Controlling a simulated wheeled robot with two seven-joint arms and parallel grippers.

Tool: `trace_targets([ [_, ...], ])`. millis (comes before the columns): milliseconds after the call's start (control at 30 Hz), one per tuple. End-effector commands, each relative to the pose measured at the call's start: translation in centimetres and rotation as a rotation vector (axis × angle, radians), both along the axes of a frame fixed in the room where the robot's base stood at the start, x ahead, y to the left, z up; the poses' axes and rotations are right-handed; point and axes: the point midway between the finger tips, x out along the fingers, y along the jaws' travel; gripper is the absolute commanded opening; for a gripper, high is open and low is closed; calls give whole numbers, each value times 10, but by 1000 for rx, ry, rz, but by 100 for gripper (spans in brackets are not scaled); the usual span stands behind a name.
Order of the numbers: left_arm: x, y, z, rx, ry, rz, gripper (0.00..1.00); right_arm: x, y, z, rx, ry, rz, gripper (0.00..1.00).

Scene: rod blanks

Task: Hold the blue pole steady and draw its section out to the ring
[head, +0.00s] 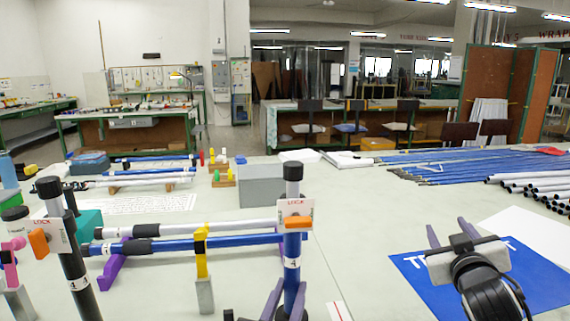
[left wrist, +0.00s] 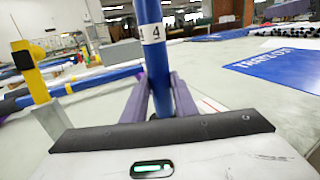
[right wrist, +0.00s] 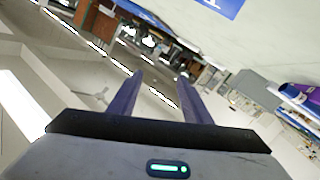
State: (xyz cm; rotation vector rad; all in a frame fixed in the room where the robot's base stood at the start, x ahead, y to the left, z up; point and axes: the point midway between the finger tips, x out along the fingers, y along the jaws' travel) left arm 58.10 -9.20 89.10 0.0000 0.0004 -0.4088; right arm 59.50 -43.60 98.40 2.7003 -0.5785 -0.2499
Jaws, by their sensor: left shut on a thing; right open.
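The blue pole (head: 292,246) stands upright at front centre, with a white tag marked 4. It also shows in the left wrist view (left wrist: 154,65). At its top are a black cap (head: 293,171) and a white LOCK clamp (head: 296,208) with an orange lever (head: 297,223). My left gripper (head: 286,292) is shut on the blue pole below the tag. My right gripper (head: 450,233) is open and empty, well to the right of the pole, over the blue mat. I cannot make out a ring on the pole.
A black pole (head: 75,255) with another LOCK clamp stands at left. A grey box (head: 262,186) stands further back. The blue mat (head: 545,280) lies at right; several rods lie beyond.

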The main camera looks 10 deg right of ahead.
Motion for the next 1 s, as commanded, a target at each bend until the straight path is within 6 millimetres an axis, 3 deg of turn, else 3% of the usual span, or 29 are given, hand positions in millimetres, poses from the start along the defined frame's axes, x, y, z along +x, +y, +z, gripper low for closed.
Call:
trace_targets([
  [33, 0, 0, 1, -1, -2, 0, 0, 7, 34, 35, 73, -91, 70, 44],
  [100, 0, 0, 1, -1, -2, 0, 0, 10, 74, 78, 162, -199, 164, 44],
  [233, 0, 0, 1, -1, -2, 0, 0, -2, 141, 158, 303, -383, 341, 44],
  [333, 0, 0, 1, -1, -2, 0, 0, -24, 185, 216, 393, -511, 476, 44],
  [400, 0, 0, 1, -1, -2, 0, 0, -29, 222, 193, 402, -398, 509, 44],
  [500, 0, 0, 1, -1, -2, 0, 0, -44, 263, 179, 407, -295, 561, 44],
  [600, 0, 0, 1, -1, -2, 0, 0, -59, 292, 168, 405, -217, 601, 44],
  [800, 0, 0, 1, -1, -2, 0, 0, -72, 317, 156, 395, -142, 638, 44],
  [1000, 0, 0, 1, -1, -2, 0, 0, -48, 324, 155, 394, -135, 638, 44],
])
